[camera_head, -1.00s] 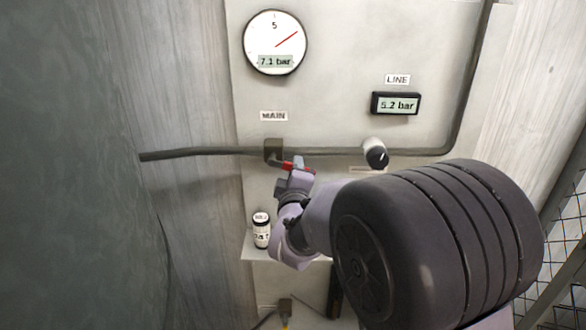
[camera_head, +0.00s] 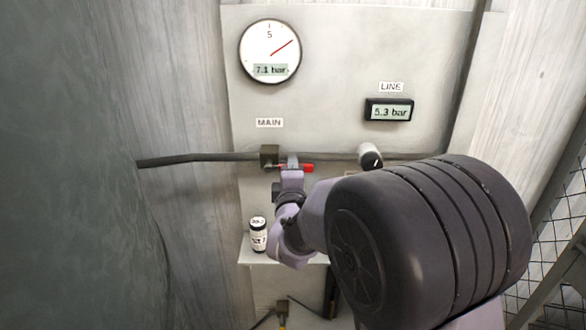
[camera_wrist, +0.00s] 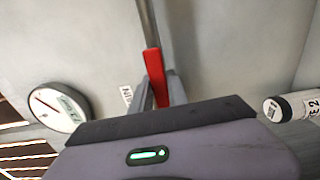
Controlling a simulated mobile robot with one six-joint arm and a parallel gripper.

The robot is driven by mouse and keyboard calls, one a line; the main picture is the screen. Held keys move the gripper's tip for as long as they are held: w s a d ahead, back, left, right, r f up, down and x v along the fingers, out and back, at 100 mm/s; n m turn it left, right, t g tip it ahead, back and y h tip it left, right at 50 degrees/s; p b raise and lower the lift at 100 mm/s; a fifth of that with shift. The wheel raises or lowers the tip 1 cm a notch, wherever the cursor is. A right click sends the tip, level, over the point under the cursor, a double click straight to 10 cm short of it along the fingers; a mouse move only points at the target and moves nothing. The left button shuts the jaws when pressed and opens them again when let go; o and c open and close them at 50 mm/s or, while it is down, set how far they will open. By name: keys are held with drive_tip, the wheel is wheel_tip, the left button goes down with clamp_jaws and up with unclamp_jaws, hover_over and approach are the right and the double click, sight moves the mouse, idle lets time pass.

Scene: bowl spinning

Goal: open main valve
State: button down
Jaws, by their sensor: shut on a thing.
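The main valve (camera_head: 269,155) is a dark block on the horizontal pipe, under the MAIN label (camera_head: 269,123). Its red handle (camera_head: 307,168) points right, nearly level and along the pipe. My gripper (camera_head: 291,162) is shut on the handle, with the red end sticking out to its right. In the wrist view the red handle (camera_wrist: 155,75) runs between the two fingers of my gripper (camera_wrist: 160,90), and its bare grey stem goes up out of the picture.
The round gauge (camera_head: 270,52) reads 7.1 bar. The LINE display (camera_head: 389,110) reads 5.3 bar. A knob (camera_head: 370,156) sits on the pipe right of the handle. A small labelled can (camera_head: 258,235) stands on the shelf (camera_head: 250,257) below, close left of my arm.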

drive_tip(key=c, duration=1.3)
unclamp_jaws()
drive_tip(key=shift+s, duration=0.1)
drive_tip(key=s, duration=1.7)
drive_tip(key=shift+s+a+b, duration=0.1)
drive_tip(key=shift+a+b, duration=0.25)
drive_tip(key=shift+b, duration=0.05)
